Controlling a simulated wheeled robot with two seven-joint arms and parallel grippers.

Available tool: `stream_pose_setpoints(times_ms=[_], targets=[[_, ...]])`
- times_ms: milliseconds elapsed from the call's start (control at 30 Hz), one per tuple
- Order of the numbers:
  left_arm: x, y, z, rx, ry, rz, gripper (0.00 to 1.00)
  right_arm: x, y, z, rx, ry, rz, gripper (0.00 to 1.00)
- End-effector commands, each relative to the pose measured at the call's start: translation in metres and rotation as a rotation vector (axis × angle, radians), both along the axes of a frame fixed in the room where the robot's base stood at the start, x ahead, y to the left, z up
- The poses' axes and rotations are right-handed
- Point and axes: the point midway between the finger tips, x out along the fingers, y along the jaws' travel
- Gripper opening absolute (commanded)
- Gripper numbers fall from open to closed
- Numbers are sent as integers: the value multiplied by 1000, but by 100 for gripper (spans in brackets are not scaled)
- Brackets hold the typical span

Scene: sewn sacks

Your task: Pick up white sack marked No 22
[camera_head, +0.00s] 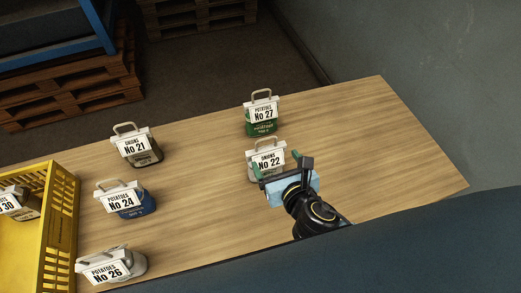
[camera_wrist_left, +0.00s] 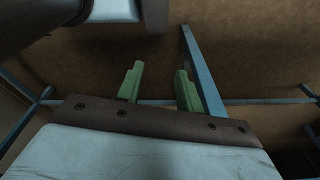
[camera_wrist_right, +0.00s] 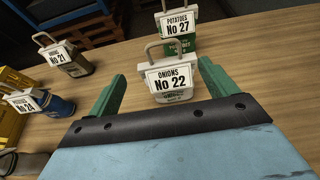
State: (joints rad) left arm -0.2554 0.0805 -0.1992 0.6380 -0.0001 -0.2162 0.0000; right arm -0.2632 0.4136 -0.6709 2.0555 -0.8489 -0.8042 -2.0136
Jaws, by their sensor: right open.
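The white sack marked No 22 (camera_head: 266,160) stands upright on the wooden table, with a grey handle on top and an "ONIONS No 22" label. It also shows in the right wrist view (camera_wrist_right: 172,82), ahead of and between the open fingers. My right gripper (camera_head: 275,166) is open with green fingers, close to the front of the sack; in the right wrist view (camera_wrist_right: 158,88) nothing is held. My left gripper (camera_wrist_left: 159,88) shows only in its own wrist view, with its two green fingers apart and nothing between them.
A green sack No 27 (camera_head: 262,115) stands just behind No 22. Sacks No 21 (camera_head: 137,147), No 24 (camera_head: 124,200) and No 26 (camera_head: 112,267) stand to the left. A yellow crate (camera_head: 62,215) holding sack No 30 (camera_head: 18,206) is at the far left. The table's right side is clear.

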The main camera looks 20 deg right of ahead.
Motion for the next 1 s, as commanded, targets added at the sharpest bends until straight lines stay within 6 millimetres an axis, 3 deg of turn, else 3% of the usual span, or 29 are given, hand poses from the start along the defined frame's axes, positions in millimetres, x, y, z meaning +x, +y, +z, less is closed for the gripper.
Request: stream_pose_setpoints(times_ms=[200, 300, 433, 567, 700, 1000], targets=[[-55, 3, -5, 6, 83, 0, 36, 40, 1, -16, 1, -1, -4, 85], [-70, 3, -7, 8, 106, -1, 36, 55, 2, -22, 2, 0, -4, 85], [-66, 3, -7, 8, 100, -1, 36, 67, 2, -27, 3, 1, -5, 85], [-47, 2, -6, 4, 70, -1, 36, 75, 2, -28, 3, 0, -5, 85], [-32, 0, -4, 2, 45, -1, 36, 95, 0, -31, 4, 0, -6, 85], [-41, 1, -7, 3, 59, -1, 36, 119, 1, -42, 4, 2, -3, 85]])
